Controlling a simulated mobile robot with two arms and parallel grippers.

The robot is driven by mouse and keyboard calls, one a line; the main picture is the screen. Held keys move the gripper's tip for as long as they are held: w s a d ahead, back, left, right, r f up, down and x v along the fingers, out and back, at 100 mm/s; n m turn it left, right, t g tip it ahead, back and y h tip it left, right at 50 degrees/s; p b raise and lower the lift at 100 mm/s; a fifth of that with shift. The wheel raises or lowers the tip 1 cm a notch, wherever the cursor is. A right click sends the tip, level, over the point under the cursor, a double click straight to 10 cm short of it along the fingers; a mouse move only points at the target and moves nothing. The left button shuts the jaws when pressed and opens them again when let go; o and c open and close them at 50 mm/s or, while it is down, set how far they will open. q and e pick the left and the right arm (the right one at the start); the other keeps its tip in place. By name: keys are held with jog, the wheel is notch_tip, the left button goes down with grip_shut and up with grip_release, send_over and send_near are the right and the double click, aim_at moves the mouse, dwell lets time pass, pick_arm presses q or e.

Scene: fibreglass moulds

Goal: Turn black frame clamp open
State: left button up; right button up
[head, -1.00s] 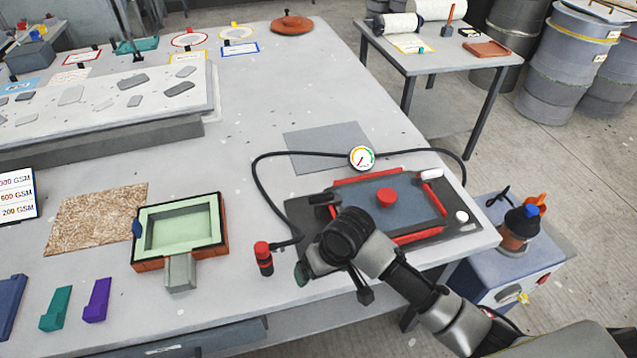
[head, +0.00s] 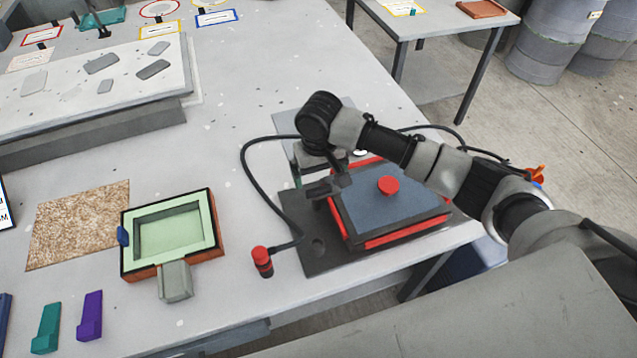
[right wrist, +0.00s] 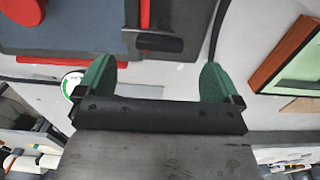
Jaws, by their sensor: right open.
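The black frame clamp (head: 325,187) sits at the back left corner of the red-edged frame (head: 375,240) with the blue-grey panel. In the right wrist view the black clamp (right wrist: 160,42) lies flat beside a red strip. My right gripper (right wrist: 156,68) is open and empty, its green fingers wide apart. The clamp shows between and just beyond the fingertips, with no contact visible. My left gripper is not in view.
A round red knob (head: 388,186) stands on the panel. A black hose (head: 249,165) curves left of the frame to a red-capped fitting (head: 261,258). A pale green mould (head: 170,230) lies further left. The gauge (right wrist: 72,84) is near my right fingers.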

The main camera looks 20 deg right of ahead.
aim_at(319, 189)
jog(key=f, duration=0.5)
jog(key=shift+w+f, duration=0.2)
jog(key=shift+w, duration=0.05)
jog(key=shift+f, duration=0.3)
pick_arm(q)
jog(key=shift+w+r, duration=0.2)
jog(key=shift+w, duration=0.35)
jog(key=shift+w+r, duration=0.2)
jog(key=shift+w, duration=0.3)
pick_arm(e)
jog(key=shift+c, duration=0.5)
jog(key=c, duration=0.8)
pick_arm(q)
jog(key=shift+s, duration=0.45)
pick_arm(e)
jog(key=shift+c, duration=0.2)
